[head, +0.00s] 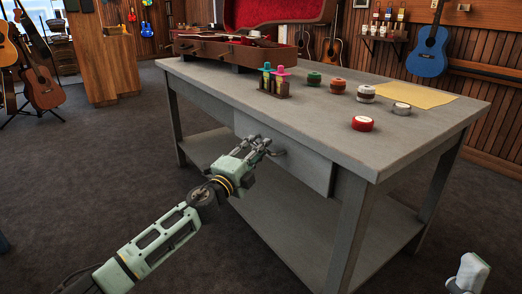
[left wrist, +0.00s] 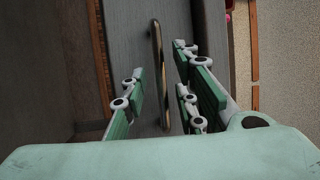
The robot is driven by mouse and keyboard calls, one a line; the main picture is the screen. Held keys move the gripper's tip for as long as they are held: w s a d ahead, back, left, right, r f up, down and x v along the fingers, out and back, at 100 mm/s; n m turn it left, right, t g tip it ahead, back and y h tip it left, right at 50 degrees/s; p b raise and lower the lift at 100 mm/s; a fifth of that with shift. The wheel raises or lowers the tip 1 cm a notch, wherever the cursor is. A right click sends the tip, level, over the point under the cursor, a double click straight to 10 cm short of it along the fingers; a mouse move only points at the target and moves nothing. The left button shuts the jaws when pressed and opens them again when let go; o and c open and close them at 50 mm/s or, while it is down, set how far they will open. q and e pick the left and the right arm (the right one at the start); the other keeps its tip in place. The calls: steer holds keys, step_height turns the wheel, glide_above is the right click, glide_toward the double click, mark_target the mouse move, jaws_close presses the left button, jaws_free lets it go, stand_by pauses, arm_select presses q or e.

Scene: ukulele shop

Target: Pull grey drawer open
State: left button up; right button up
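The grey drawer (head: 302,164) is set in the front of the grey table (head: 367,145). I cannot tell whether its front stands out from the table. Its bar handle (left wrist: 156,60) shows in the left wrist view, running up and down the picture. My left gripper (head: 268,146) is at the drawer front, by the handle. In the left wrist view its fingers (left wrist: 163,90) are apart, one on each side of the handle, with gaps between. My right gripper is not in view; a pale part of my right arm shows at the lower right of the head view.
An open case (head: 230,52) is at the back. A lower shelf (head: 300,226) runs beneath. Floor in front is clear.

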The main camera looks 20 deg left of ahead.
arm_select(q)
steer(key=shift+x, duration=0.9)
steer(key=shift+c, duration=0.3)
jaws_close()
steer(key=shift+f, duration=0.1)
